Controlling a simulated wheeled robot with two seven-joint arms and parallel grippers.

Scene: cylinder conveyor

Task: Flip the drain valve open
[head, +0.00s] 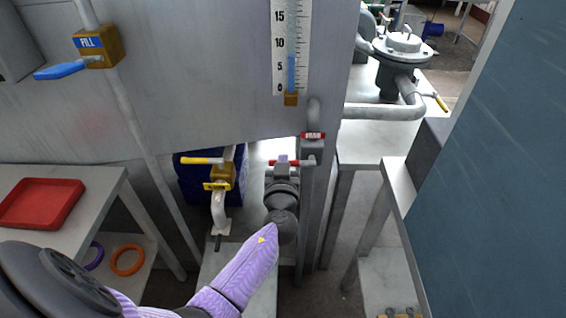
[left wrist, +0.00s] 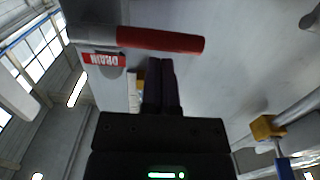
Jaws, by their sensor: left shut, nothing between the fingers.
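The drain valve's red lever handle (head: 300,162) lies roughly horizontal below the tank, under a red DRAIN label (head: 313,135). In the left wrist view the red handle (left wrist: 165,40) crosses the top, with the upside-down DRAIN label (left wrist: 103,59) beside it. My left gripper (head: 283,168) is at the handle in the head view and partly overlaps it. Its dark fingers (left wrist: 161,82) are shut together and empty, with tips close to the handle's underside. I cannot tell whether they touch it. My right gripper is not in view.
A FILL valve with a blue handle (head: 62,70) is at upper left. A yellow-handled valve (head: 203,160) stands just left of my left gripper. A level gauge (head: 292,45) hangs above. A red tray (head: 40,203) sits on the left table. A blue-grey panel (head: 500,180) blocks the right.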

